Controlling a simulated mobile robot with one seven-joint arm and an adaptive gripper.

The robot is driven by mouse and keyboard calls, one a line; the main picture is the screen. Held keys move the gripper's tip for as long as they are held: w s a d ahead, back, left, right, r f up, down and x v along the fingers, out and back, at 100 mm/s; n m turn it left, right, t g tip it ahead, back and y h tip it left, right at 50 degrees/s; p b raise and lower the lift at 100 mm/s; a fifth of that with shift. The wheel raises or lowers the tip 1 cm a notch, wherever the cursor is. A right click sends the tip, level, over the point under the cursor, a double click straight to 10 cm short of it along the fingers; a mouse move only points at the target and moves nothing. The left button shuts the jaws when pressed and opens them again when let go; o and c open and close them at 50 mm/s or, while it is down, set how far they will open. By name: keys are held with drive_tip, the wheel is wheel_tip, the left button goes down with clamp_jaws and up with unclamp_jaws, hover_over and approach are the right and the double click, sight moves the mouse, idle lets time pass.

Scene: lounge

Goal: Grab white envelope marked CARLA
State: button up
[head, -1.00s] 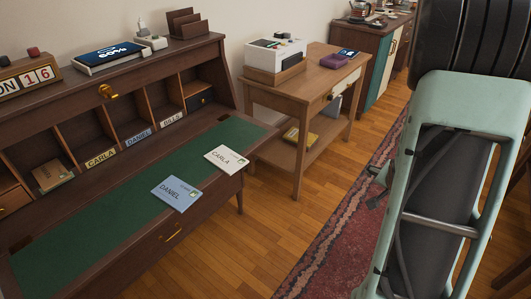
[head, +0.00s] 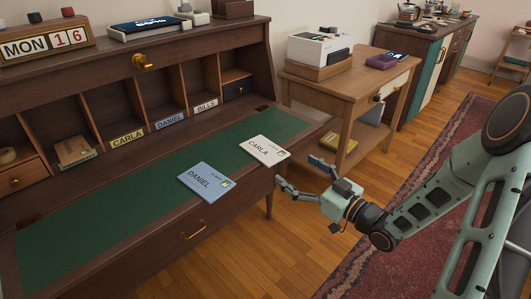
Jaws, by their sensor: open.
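The white envelope marked CARLA (head: 264,150) lies flat near the front edge at the right end of the desk's green writing surface (head: 110,228). A blue envelope marked DANIEL (head: 207,181) lies to its left, apart from it. My gripper (head: 296,174) is open and empty, just off the desk's front edge to the right of the CARLA envelope and not touching it. Its fingers point left toward the desk.
Pigeonholes labelled CARLA (head: 127,138), DANIEL (head: 171,121) and BILLS (head: 206,106) line the desk's back. A wooden side table (head: 352,80) with a printer-like device (head: 319,48) stands behind my gripper. Wood floor and a red rug (head: 430,180) lie at right.

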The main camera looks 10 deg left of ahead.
drive_tip(key=b+x, duration=0.1)
drive_tip(key=x, duration=0.6)
drive_tip(key=shift+f+b, duration=0.35)
drive_tip(key=shift+b, duration=0.05)
drive_tip(key=shift+s, duration=0.1)
drive_tip(key=c, duration=1.1)
drive_tip(key=shift+r, duration=0.15)
drive_tip(key=shift+r+p, duration=0.45)
wheel_tip(320, 180, up, 9)
drive_tip(key=p, duration=0.7)
hover_over(280, 160)
drive_tip(key=s+a, duration=0.1)
drive_tip(key=s, duration=0.4)
drive_tip(key=s+r+p, duration=0.1)
drive_tip(key=s, duration=0.1)
drive_tip(key=s+r+p, duration=0.1)
drive_tip(key=s, duration=0.1)
drive_tip(key=s+a+r+p, duration=0.1)
drive_tip(key=s+p, duration=0.1)
drive_tip(key=s, duration=0.1)
drive_tip(key=shift+a, duration=0.1)
